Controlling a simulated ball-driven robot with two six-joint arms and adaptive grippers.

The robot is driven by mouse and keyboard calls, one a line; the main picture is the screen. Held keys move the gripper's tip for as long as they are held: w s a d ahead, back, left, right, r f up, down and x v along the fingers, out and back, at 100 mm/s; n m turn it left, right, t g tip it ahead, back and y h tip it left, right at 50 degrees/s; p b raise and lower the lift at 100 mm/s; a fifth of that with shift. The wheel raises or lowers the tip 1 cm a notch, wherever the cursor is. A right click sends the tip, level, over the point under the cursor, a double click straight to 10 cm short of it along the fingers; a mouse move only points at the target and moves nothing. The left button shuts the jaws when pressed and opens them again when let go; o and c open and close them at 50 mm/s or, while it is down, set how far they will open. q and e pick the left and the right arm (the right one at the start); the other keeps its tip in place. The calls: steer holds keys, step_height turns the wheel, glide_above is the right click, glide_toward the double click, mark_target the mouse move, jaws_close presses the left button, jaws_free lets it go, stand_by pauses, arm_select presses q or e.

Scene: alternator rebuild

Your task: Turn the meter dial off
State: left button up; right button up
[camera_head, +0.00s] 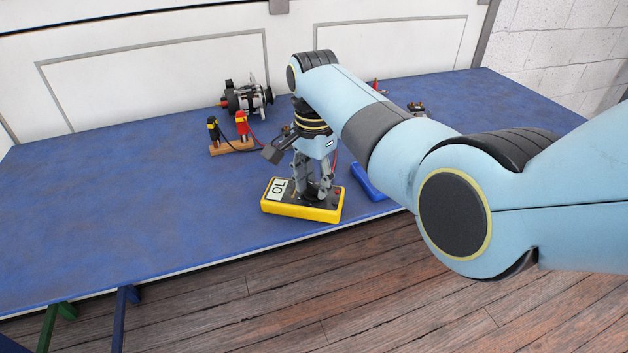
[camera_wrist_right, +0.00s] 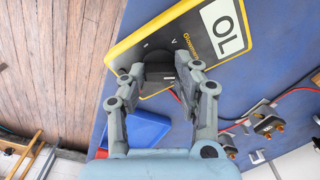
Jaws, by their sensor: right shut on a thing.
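The yellow and black meter (camera_head: 300,211) lies on the blue bench top near its front edge, its display (camera_head: 279,189) reading "OL". In the right wrist view the meter (camera_wrist_right: 194,30) fills the upper middle, with the display (camera_wrist_right: 223,27) at its upper right. My right gripper (camera_head: 318,192) points down over the meter's face. Its fingers (camera_wrist_right: 160,72) are shut on the dark round dial (camera_wrist_right: 158,68). The fingers hide part of the dial, and I cannot tell its pointer position. My left gripper is not in view.
A wooden block (camera_head: 231,146) with red and black clips stands behind the meter. An alternator (camera_head: 246,97) sits at the back. A blue tray (camera_head: 368,183) lies right of the meter, partly behind my arm. The left of the bench (camera_head: 110,190) is clear.

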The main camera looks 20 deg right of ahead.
jaws_close()
